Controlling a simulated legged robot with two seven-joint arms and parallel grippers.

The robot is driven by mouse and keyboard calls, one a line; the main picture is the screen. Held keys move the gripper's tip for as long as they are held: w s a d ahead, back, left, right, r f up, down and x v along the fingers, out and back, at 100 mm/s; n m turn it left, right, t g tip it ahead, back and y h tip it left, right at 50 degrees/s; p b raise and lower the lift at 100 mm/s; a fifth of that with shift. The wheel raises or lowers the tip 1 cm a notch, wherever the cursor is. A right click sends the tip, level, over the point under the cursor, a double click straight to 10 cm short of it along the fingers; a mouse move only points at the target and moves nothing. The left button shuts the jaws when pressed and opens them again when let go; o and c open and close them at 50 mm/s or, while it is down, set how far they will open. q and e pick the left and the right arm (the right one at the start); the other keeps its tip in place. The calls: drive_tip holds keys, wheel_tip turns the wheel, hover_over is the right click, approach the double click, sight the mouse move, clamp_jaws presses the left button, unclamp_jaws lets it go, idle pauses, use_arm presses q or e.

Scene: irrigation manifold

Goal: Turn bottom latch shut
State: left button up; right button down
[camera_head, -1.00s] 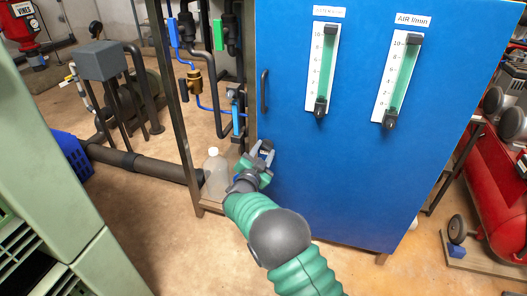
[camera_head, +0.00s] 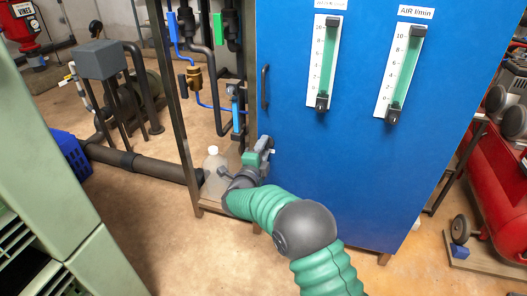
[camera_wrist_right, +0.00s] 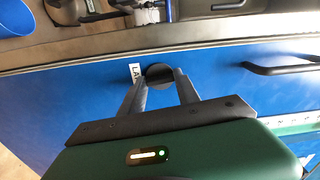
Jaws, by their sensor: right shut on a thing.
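The bottom latch (camera_wrist_right: 158,73) is a dark round knob on the blue cabinet door, next to a white label in the right wrist view. My right gripper (camera_wrist_right: 161,84) has its two grey fingers on either side of the knob and is shut on it. In the head view the right gripper (camera_head: 265,148) is at the lower left edge of the blue cabinet (camera_head: 340,170), and it hides the latch there. How far the latch is turned cannot be told. My left gripper is not in view.
A black door handle (camera_head: 265,88) is above my right gripper. A clear bottle (camera_head: 215,172) stands on a low shelf just left of my right wrist. Pipes and a metal post (camera_head: 180,120) are at the left. A red compressor (camera_head: 500,190) is at the right.

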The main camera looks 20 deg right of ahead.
drive_tip(key=shift+d+f+m, duration=0.1)
drive_tip(key=shift+f+m, duration=0.1)
drive_tip(key=shift+m, duration=0.3)
drive_tip(key=c, duration=0.9)
unclamp_jaws()
drive_tip(key=shift+r, duration=0.1)
drive_tip(key=p+v, duration=0.6)
drive_tip(key=v, duration=1.1)
drive_tip(key=shift+p, duration=0.3)
